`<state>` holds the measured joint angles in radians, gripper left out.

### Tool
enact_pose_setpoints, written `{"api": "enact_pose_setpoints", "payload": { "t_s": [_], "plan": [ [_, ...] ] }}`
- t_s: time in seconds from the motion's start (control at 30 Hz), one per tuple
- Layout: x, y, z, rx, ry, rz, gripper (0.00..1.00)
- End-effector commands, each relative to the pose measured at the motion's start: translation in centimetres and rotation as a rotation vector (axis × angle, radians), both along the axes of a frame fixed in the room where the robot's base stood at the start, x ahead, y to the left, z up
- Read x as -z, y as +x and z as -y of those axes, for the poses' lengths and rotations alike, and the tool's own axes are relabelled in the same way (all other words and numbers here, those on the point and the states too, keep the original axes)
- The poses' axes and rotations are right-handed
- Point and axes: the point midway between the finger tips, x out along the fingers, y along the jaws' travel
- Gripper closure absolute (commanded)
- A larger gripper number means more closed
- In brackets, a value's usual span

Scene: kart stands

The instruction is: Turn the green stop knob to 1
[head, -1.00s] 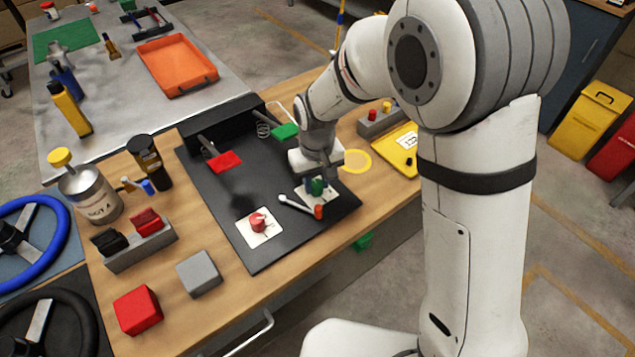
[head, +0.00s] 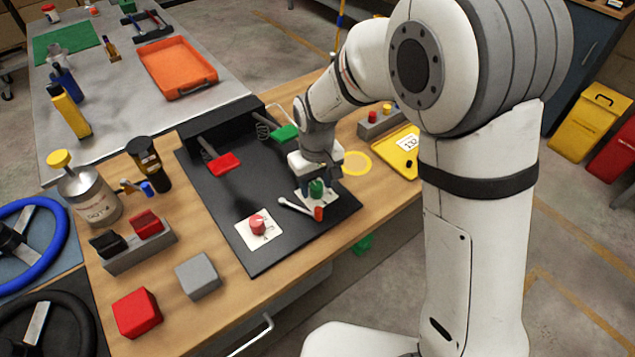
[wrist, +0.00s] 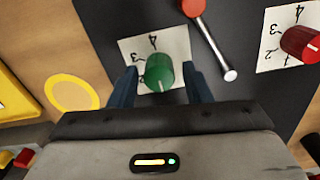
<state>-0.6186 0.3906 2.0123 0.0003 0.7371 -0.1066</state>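The green stop knob (head: 316,188) stands on a white numbered card (head: 327,199) on the black board. In the wrist view the knob (wrist: 159,71) sits between my gripper's two blue fingers (wrist: 160,88), with a narrow gap on each side. My gripper (head: 317,178) is open over the knob and holds nothing. On its card (wrist: 182,46) the 4 and 3 are readable at the top and upper left.
A lever with a red-orange end (head: 318,213) lies close in front of the green knob. A red knob (head: 257,224) on another card is to the left. Red (head: 224,163) and green (head: 284,132) pedals stand behind. A yellow ring (head: 356,163) marks the wood at right.

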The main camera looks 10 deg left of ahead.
Motion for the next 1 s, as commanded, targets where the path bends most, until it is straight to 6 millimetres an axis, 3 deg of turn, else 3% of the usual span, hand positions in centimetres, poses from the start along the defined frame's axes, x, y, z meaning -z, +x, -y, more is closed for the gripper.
{"api": "enact_pose_setpoints", "payload": {
  "t_s": [0.37,0.73,1.0],
  "plan": [
    [-0.4,0.0,0.0,0.001,0.001,0.001,0.49],
    [-6.2,0.0,0.0,0.001,0.002,0.002,0.49],
    [-7.8,-0.1,0.0,0.001,0.000,0.000,0.49]
  ]
}}
